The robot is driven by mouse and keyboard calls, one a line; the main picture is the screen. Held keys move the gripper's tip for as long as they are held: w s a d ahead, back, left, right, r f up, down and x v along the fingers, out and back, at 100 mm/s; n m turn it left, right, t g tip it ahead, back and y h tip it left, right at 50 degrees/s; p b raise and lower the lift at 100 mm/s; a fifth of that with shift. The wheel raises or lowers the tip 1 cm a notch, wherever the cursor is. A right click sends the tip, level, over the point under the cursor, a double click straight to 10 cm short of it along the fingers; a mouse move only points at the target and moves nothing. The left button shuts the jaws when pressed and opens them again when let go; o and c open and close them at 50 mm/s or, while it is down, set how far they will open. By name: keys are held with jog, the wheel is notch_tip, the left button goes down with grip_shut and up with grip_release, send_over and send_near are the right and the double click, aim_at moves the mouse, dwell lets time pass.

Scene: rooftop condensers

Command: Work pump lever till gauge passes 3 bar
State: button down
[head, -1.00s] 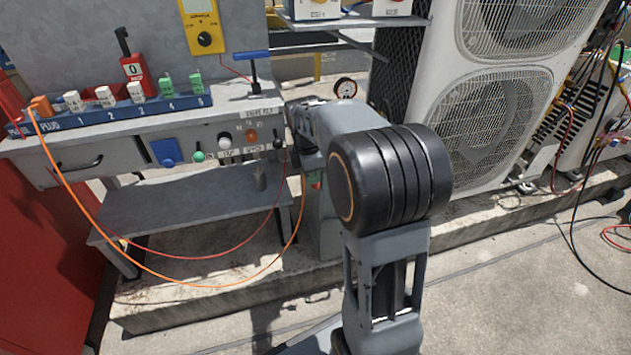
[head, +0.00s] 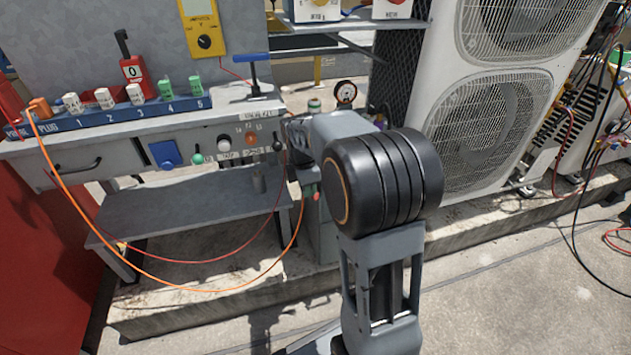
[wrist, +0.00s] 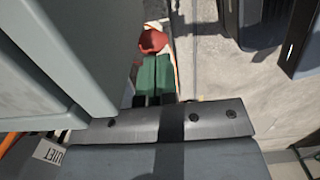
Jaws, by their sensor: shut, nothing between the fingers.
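A rounded red knob (wrist: 152,40), which looks like the pump lever's end, lies just beyond the fingertips. I cannot tell whether they touch it. In the head view, a small red spot (head: 316,193) shows below my wrist, and my arm hides most of the pump and lever.
A grey workbench (head: 110,146) at left carries a blue numbered plug rack (head: 120,112) and a blue T-handle (head: 252,60). Orange and red cables hang in front. White condenser units (head: 490,120) stand at right. The concrete floor at lower right is mostly clear.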

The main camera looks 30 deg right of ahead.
jog(key=shift+w+a+r+p, duration=0.1)
jog(key=shift+a+r+p, duration=0.1)
jog(key=shift+a, duration=0.3)
jog(key=shift+w+a+r+p, duration=0.1)
jog(key=shift+a+p, duration=0.1)
jog(key=shift+a, duration=0.25)
notch_tip(320, 180, up, 14)
jog(key=a+p, duration=0.1)
jog(key=p, duration=0.5)
jog(key=shift+w+a, duration=0.15)
jog(key=shift+a, duration=0.05)
jog(key=s+a+r+m+t+p, duration=0.1)
jog(key=s+a+r+m+p, duration=0.1)
jog(key=s+r+m+p, duration=0.3)
jog(key=s+a+r+m+t+p, duration=0.1)
jog(key=s+r+m+p, duration=0.4)
jog(key=r+p, duration=0.7)
jog(key=s+a+r+m+t+y+p, duration=0.1)
jog(key=s+a+r+m+p, duration=0.2)
jog(key=p, duration=1)
jog(key=s+r+m, duration=0.2)
jog(key=s+r, duration=0.2)
jog(key=r, duration=0.2)
jog(key=shift+m+t, duration=0.3)
jog(key=shift+t, duration=0.1)
